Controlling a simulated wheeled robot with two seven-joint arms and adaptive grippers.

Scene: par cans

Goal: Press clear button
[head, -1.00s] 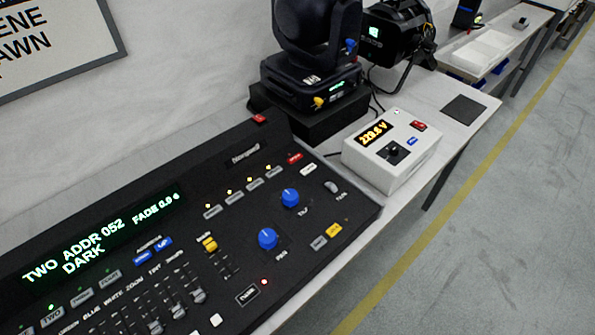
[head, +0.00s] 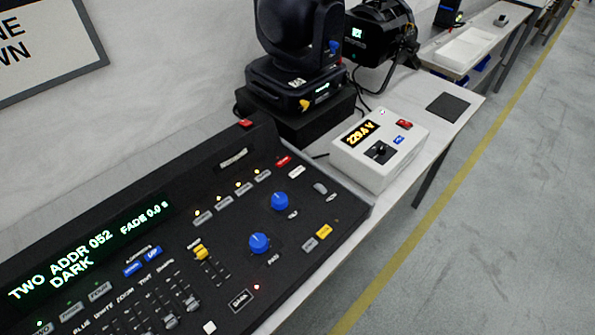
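A black lighting console (head: 225,215) fills the lower left of the head view. Its green display (head: 85,250) reads TWO ADDR 052, DARK and FADE 0.0 s. Candidate buttons on its right part are a red one (head: 283,160), a white one (head: 297,172), a yellow one (head: 324,231) and a grey one (head: 310,244). Their labels are too small to read, so I cannot tell which is the clear button. Two blue knobs sit among them, an upper one (head: 280,201) and a lower one (head: 259,243). Neither of my grippers is in view.
A white box (head: 375,172) with an orange voltage readout stands right of the console. A black moving-head light (head: 300,75) and a second black lamp (head: 378,40) stand behind. A dark square mat (head: 441,106) lies farther along the bench. The floor to the right is clear.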

